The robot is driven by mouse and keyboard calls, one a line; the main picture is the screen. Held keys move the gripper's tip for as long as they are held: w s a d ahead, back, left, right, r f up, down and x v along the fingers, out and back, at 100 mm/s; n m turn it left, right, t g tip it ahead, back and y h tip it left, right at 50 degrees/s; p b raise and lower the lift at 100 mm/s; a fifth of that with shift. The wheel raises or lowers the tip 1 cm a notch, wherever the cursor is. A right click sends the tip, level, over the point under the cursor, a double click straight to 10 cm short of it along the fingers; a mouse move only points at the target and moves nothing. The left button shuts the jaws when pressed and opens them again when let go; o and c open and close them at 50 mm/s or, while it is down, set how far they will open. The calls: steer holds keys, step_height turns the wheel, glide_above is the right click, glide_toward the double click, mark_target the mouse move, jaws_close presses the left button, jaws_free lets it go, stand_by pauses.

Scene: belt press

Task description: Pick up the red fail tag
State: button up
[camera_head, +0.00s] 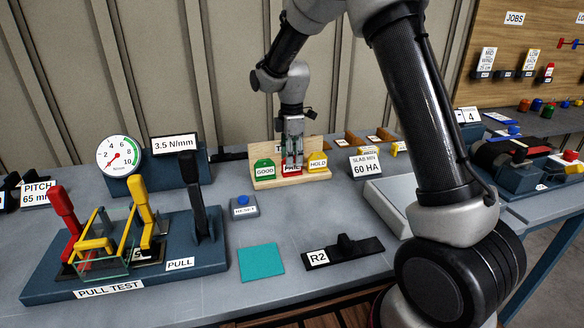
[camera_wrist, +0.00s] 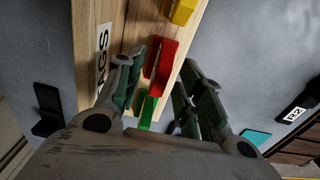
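The red fail tag (camera_head: 292,170) stands on a light wooden rack (camera_head: 262,184) at the middle back of the bench, between the green GOOD tag (camera_head: 264,170) and the yellow HOLD tag (camera_head: 317,162). My gripper (camera_head: 292,162) points down over the red tag and partly hides it. In the wrist view the red tag (camera_wrist: 160,66) lies between the spread fingers of my gripper (camera_wrist: 158,72), at fingertip level or just beyond. The fingers look open; I cannot tell if one touches the tag. The green tag (camera_wrist: 148,110) shows nearer the palm, and the yellow tag (camera_wrist: 182,11) at the top.
A blue-buttoned box (camera_head: 244,206) stands left of the rack, and a 60 HA sign (camera_head: 365,165) right of it. The pull test rig (camera_head: 120,262) fills the left. A teal square (camera_head: 261,262) and the R2 holder (camera_head: 344,252) lie in front. Bare bench separates them from the rack.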

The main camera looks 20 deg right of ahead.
steer(key=shift+f, duration=0.65)
jaws_close()
step_height(320, 180, up, 10)
steer(key=shift+r, duration=0.1)
